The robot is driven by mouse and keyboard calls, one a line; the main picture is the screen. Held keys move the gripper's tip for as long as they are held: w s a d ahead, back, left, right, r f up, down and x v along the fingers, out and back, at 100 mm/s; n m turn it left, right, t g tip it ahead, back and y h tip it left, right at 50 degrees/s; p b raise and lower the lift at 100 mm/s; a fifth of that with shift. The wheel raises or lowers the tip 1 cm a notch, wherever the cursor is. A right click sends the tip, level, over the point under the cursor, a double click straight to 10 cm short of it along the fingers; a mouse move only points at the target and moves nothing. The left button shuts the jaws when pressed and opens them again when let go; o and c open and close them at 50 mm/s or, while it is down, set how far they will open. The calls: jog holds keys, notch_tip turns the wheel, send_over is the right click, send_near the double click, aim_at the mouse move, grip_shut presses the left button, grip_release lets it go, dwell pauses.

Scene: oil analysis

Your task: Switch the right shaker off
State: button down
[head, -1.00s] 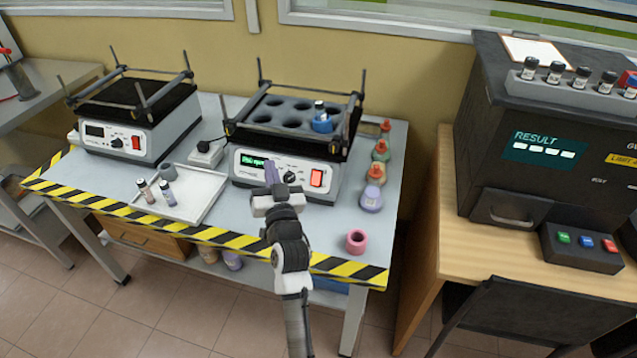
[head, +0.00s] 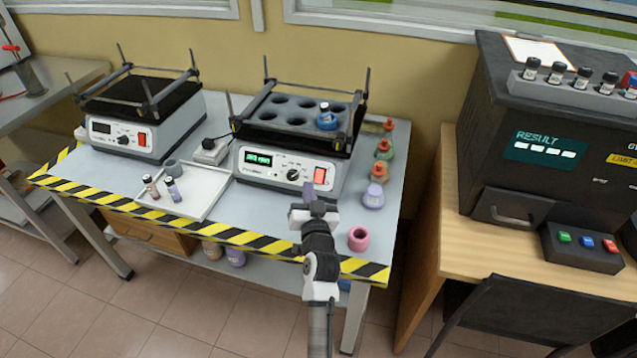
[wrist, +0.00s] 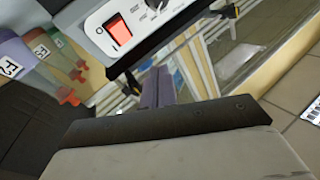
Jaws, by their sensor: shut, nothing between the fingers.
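The right shaker (head: 270,170) stands at the back right of the table, its green display (head: 258,159) lit. Its red switch (head: 319,175) is at the right end of the front panel, right of the black knob (head: 293,175). The red switch also shows in the wrist view (wrist: 117,31). A blue-capped bottle (head: 326,117) sits in the shaker's black rack. My gripper (head: 309,191) is shut and empty, in front of and just below the switch. Its purple fingers (wrist: 157,88) appear apart from the panel in the wrist view; contact cannot be made out.
The left shaker (head: 140,128) stands at the left. A white tray (head: 204,184) holds two small vials. Several colored flasks (head: 381,150) line the table right of the right shaker, and a pink ring (head: 358,239) lies near the front edge. A black analyser (head: 500,130) stands farther right.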

aim_at(316, 177)
jog(key=shift+w+d+f+b, duration=0.35)
jog(key=shift+w+f+b, duration=0.35)
jog(key=shift+w+b, duration=0.25)
jog(key=shift+w+d+f+b, duration=0.3)
jog(key=shift+w+f+b, duration=0.5)
jog(key=shift+w, duration=0.2)
jog(key=shift+w+d+f+b, duration=0.35)
jog(key=shift+w+f+b, duration=0.3)
jog(key=shift+w+b, duration=0.3)
jog(key=shift+w+d+f+b, duration=0.1)
jog(key=shift+w+f+b, duration=0.1)
jog(key=shift+w+b, duration=0.2)
jog(key=shift+w+d+f+b, duration=0.1)
jog(key=shift+w+f+b, duration=0.15)
jog(key=shift+b, duration=0.3)
dwell(0.6)
jog(key=shift+s, duration=0.15)
jog(key=shift+s+a+r+p, duration=0.15)
jog(key=shift+s+a+p, duration=0.1)
jog(key=shift+s+p, duration=0.2)
